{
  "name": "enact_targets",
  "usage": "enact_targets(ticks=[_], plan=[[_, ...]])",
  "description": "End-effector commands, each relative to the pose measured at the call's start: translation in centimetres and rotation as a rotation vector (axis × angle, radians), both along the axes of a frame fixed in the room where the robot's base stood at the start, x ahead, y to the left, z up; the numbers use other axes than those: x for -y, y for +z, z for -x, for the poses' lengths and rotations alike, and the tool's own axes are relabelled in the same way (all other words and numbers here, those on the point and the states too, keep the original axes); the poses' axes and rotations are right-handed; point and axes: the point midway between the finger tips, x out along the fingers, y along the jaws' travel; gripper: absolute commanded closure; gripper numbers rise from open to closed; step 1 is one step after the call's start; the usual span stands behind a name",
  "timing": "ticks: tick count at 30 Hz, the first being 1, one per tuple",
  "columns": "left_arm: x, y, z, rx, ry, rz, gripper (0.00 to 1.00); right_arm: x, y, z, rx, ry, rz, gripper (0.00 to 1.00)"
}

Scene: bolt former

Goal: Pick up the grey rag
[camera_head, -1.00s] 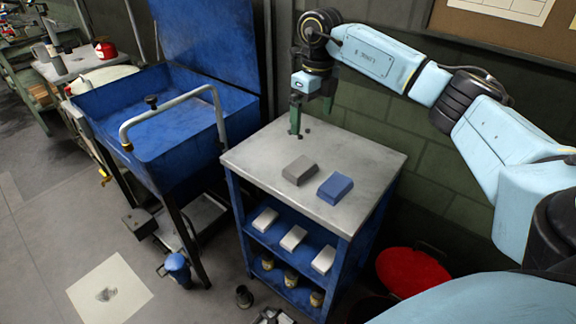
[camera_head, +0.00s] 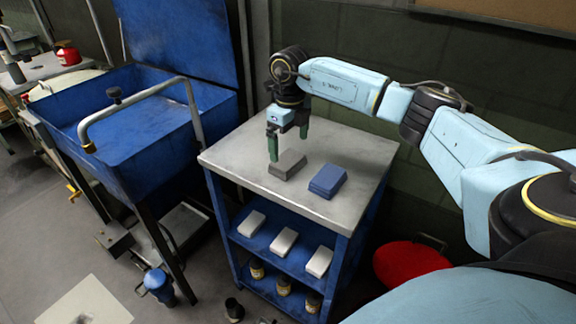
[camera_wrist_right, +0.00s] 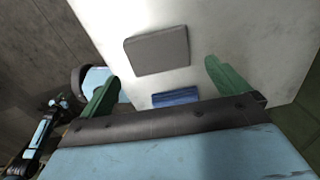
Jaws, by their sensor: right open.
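The grey rag (camera_head: 287,165) is a folded grey block lying flat on the metal top of the blue cart (camera_head: 345,211), left of a blue rag (camera_head: 327,181). My right gripper (camera_head: 288,148) is open, green fingers pointing down, just above and behind the grey rag in the head view. In the right wrist view the grey rag (camera_wrist_right: 157,51) lies beyond and between the spread fingers (camera_wrist_right: 160,85), with nothing held. The blue rag (camera_wrist_right: 175,97) shows partly there, cut off by the gripper body. My left gripper is not in view.
Several white folded cloths (camera_head: 284,241) and small jars (camera_head: 284,285) fill the cart's shelves. A blue wash basin (camera_head: 140,125) with a bent pipe stands left of the cart. A red bucket (camera_head: 408,262) is on the floor at right. The cart top's back right is clear.

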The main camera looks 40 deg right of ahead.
Motion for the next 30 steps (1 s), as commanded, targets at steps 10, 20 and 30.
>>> enact_targets(ticks=[10, 20, 30], plan=[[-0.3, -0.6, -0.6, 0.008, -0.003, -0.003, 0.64, -0.1, -3.4, 0.2, -0.001, 0.001, -0.001, 0.0], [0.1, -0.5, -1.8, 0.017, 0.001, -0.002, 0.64, -0.1, -5.4, 0.2, 0.002, 0.001, 0.0, 0.0], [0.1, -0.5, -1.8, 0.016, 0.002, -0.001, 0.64, -0.1, -5.4, 0.2, 0.002, 0.001, 0.0, 0.32]])
